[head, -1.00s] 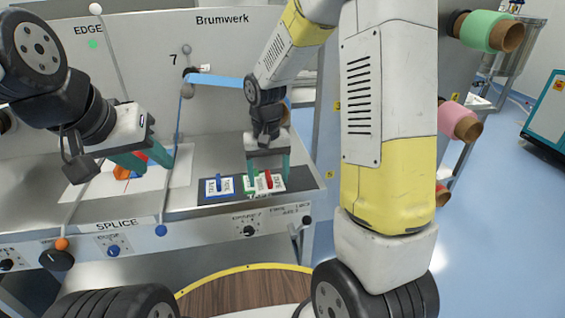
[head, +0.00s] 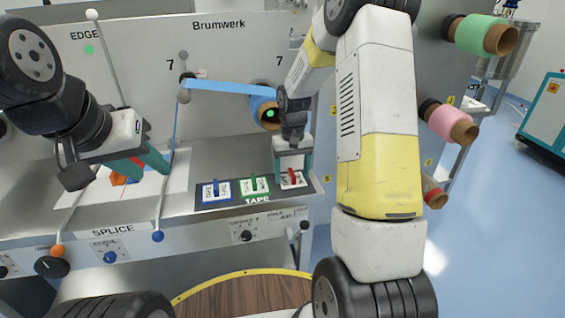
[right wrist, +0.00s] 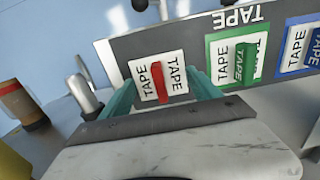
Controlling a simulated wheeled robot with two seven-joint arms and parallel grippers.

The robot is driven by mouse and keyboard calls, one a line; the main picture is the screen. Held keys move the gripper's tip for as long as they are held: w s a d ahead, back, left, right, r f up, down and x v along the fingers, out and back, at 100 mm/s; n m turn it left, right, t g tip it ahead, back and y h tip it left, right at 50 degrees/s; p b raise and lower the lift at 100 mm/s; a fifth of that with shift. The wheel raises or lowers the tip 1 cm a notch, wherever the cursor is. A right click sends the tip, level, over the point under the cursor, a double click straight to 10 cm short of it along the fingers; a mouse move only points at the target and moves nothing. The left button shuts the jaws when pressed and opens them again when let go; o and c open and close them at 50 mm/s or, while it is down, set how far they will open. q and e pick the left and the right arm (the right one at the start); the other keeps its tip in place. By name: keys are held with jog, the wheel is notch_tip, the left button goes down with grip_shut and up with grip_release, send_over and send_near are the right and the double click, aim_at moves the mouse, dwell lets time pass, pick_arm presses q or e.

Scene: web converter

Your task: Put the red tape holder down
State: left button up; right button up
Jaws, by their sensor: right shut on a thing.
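The red tape holder, a white TAPE card with a red grip, is in my right gripper (head: 292,178); the holder (head: 293,184) sits at the right end of the dark TAPE strip (head: 228,204). In the right wrist view the holder (right wrist: 173,88) lies between the two teal fingers of my right gripper (right wrist: 162,92), over the strip's end. I cannot tell whether its underside touches the strip. My left gripper (head: 140,168) is open, with its teal fingers apart, above the white splice sheet at the left.
The green tape holder (head: 255,187) and the blue tape holder (head: 216,191) stand on the strip left of the red one. An orange object (head: 118,179) lies by my left gripper. A blue web (head: 228,87) runs above the bench. Knobs line the bench front.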

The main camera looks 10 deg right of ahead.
aim_at(292, 172)
jog(key=shift+f, duration=0.1)
jog(key=o, duration=1.3)
jog(key=shift+o, duration=0.2)
jog(key=s+r+t, duration=0.1)
jog(key=s+r, duration=0.1)
jog(key=r, duration=0.7)
jog(key=s+r, duration=0.3)
jog(key=r, duration=0.6)
jog(key=s+a+r+t+y, duration=0.1)
jog(key=s+r+t, duration=0.1)
jog(key=s, duration=0.7)
jog(key=s+a+r+t+y, duration=0.1)
jog(key=s+a+r+t, duration=0.1)
jog(key=s, duration=0.8)
notch_tip(292, 172, up, 2)
jog(key=shift+s+t, duration=0.15)
jog(key=shift+t, duration=0.45)
